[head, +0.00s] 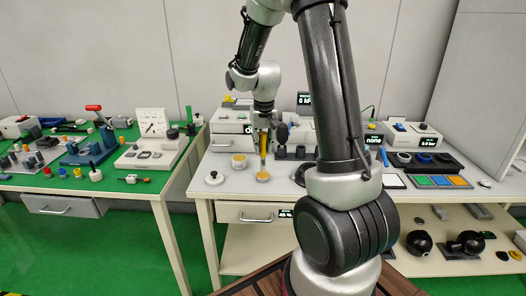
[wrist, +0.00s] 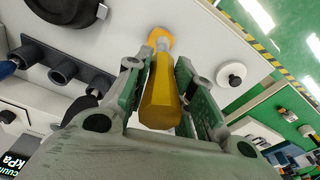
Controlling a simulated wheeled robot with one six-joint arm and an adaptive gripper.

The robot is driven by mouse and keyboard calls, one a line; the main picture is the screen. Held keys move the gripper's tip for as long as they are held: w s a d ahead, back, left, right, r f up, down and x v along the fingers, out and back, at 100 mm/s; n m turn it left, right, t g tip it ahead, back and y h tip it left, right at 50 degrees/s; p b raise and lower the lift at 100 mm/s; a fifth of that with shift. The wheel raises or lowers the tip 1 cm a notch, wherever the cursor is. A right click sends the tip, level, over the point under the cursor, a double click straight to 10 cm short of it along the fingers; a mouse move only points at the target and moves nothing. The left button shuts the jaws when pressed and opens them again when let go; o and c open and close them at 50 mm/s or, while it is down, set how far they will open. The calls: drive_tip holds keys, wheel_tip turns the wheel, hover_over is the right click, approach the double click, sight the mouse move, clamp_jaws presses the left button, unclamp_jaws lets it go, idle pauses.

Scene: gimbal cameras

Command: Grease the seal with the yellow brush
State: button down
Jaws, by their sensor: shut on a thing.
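My gripper (head: 263,126) is shut on the yellow brush (head: 263,147) above the white table and holds it upright, head down. In the wrist view the yellow handle (wrist: 161,95) lies between the two fingers (wrist: 160,85), with a silver collar and an orange round end beyond it. The orange end is at or close to the table top; I cannot tell whether it touches. I cannot pick out the seal for sure; my arm hides part of the table.
A white lid with a black knob (head: 214,178) lies at the table's left front; it also shows in the wrist view (wrist: 230,75). A grey holder with round sockets (wrist: 62,68) stands behind the brush. Blue and dark rings (head: 425,157) lie at the right.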

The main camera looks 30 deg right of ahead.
sight(262, 132)
drive_tip(key=shift+r, duration=2.7)
drive_tip(key=shift+a, duration=0.1)
